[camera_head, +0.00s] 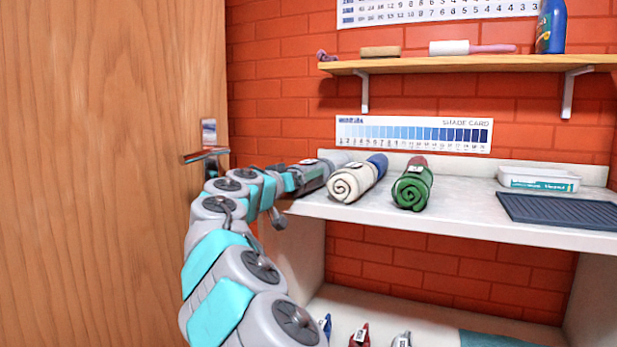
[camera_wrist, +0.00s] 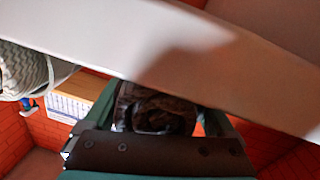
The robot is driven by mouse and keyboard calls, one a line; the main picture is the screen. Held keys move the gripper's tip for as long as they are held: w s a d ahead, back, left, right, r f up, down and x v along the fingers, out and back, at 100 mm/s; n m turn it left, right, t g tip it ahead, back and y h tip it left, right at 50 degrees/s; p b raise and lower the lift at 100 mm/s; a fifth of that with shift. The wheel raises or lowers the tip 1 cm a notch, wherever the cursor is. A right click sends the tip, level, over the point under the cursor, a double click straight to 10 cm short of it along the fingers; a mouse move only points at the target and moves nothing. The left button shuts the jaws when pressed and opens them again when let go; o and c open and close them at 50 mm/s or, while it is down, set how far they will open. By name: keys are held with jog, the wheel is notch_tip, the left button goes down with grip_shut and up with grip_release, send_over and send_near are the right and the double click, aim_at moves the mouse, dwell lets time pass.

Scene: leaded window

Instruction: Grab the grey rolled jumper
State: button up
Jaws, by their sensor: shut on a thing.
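The grey rolled jumper (camera_head: 314,176) lies at the left end of the upper shelf in the head view, with a small pale tag on top. My gripper (camera_head: 294,180) reaches it from the left, and its fingers are hard to make out there. In the wrist view my gripper (camera_wrist: 160,118) is shut on the jumper, whose dark, shadowed rolled end (camera_wrist: 158,108) shows between the fingers. I cannot tell whether the jumper still touches the shelf.
A cream roll (camera_head: 352,183) lies just right of the jumper, then a green roll (camera_head: 412,190). A wooden door (camera_head: 110,170) stands left of my arm. A wall shelf (camera_head: 460,63) hangs above.

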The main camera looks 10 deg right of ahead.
jog(key=c, duration=0.8)
